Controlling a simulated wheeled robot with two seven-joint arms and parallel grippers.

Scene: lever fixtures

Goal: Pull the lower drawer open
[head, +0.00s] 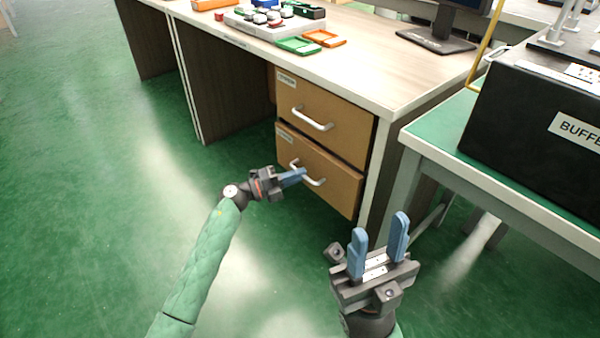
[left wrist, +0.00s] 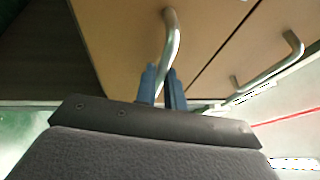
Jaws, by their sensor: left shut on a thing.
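The lower drawer (head: 335,183) is a light-brown front under the desk with a silver bar handle (head: 315,182). Its front looks slightly proud of the upper drawer (head: 338,127); how far out it stands is hard to tell. In the left wrist view, the blue fingers (left wrist: 162,85) are on either side of the lower handle (left wrist: 172,40), with the upper drawer's handle (left wrist: 268,62) to the right. My right gripper (head: 378,247) is open and empty, fingers apart, at the lower right.
The desk (head: 390,70) carries trays and parts at the back left and a monitor stand (head: 436,40) on the right. A green-topped table (head: 440,128) with a black box (head: 530,120) stands at right. The green floor (head: 110,170) in front and left is clear.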

